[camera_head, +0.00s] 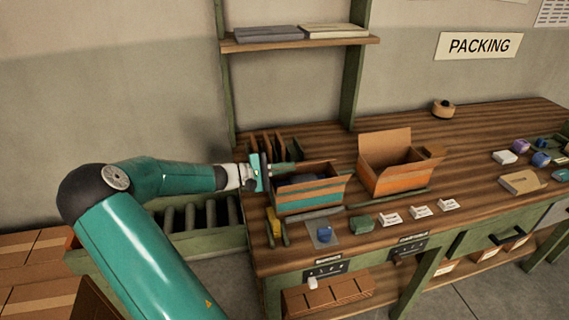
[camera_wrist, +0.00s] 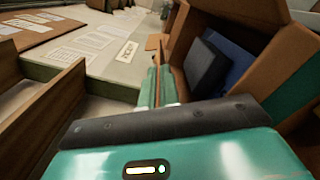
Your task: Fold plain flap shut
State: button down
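The teal-striped cardboard box (camera_head: 307,196) stands open on the bench, with dark and blue contents inside. In the wrist view the box (camera_wrist: 268,62) fills the right side, its near wall and a raised flap (camera_wrist: 250,10) showing. My gripper (camera_head: 290,168) is at the box's far left edge in the head view. In the wrist view its teal fingers (camera_wrist: 159,75) lie close together just left of the box opening. A thin brown edge shows by the fingertips; I cannot tell whether they touch it. Which flap is the plain one is unclear.
An open orange-striped box (camera_head: 395,175) stands to the right. Brown upright dividers (camera_head: 275,147) are behind my gripper. Small cards (camera_head: 420,212), a blue item (camera_head: 325,233) and a tape roll (camera_head: 443,109) lie on the bench. A roller conveyor (camera_head: 190,216) is at the left.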

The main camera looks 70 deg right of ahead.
jog(key=shift+s+a+f+m, duration=0.1)
jog(key=shift+a+f+m, duration=0.2)
jog(key=shift+m, duration=0.5)
jog(key=shift+d+f, duration=0.1)
jog(key=c, duration=1.6)
grip_release()
jog(key=shift+c, duration=0.2)
jog(key=shift+f, duration=0.1)
